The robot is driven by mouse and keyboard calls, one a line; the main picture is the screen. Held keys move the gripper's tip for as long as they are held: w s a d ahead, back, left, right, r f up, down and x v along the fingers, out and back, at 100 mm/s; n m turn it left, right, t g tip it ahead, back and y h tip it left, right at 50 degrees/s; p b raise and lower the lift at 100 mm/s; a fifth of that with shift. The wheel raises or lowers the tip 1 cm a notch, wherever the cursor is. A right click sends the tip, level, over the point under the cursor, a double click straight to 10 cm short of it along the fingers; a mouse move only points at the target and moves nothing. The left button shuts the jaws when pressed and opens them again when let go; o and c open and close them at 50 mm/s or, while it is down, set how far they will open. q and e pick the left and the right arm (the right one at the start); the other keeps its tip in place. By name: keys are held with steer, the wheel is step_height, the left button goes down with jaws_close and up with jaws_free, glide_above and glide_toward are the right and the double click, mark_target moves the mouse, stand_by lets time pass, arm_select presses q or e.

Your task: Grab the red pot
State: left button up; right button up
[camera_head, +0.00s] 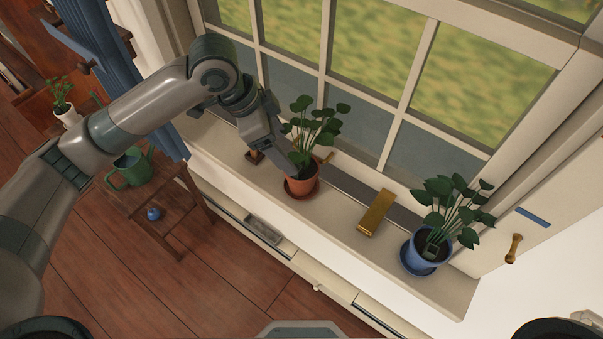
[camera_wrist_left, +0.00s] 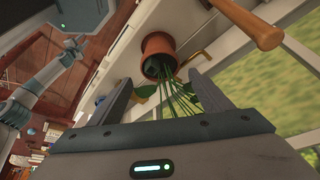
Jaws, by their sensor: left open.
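The red pot (camera_head: 301,186) is terracotta, holds a leafy green plant, and stands upright in a saucer on the window sill. My left gripper (camera_head: 276,150) comes in from the left, just above and beside the pot, close to the plant. In the left wrist view, the pot (camera_wrist_left: 158,48) lies beyond the open fingers of my left gripper (camera_wrist_left: 165,90), roughly in line with the gap. Stems and leaves hang between the fingers. Nothing is gripped. In the head view, part of the plant and gripper overlap, so contact is unclear. My right gripper does not show.
On the sill (camera_head: 333,228), a gold bar (camera_head: 376,212) and a blue pot (camera_head: 421,254) with a plant stand to the right. A wooden handle (camera_head: 255,157) is left of the red pot. The window (camera_head: 350,95) rises close behind. A stool (camera_head: 172,207) holds a green watering can (camera_head: 131,168).

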mark_target(302, 170)
arm_select(q)
steer(key=p+x, duration=0.1)
steer(key=x, duration=0.5)
steer(key=shift+w+d+f, duration=0.1)
steer(key=shift+d+f, duration=0.05)
steer(key=shift+f, duration=0.1)
steer(key=shift+d+f+p, duration=0.15)
steer(key=shift+f+p, duration=0.25)
steer(key=shift+p, duration=0.25)
steer(key=p+x, duration=0.1)
steer(key=x, duration=0.2)
steer(key=shift+f, duration=0.1)
steer(key=shift+d+f, duration=0.1)
steer(key=shift+f, duration=0.45)
steer(key=c, duration=1.3)
steer(key=shift+r, duration=0.1)
steer(key=shift+c, duration=0.7)
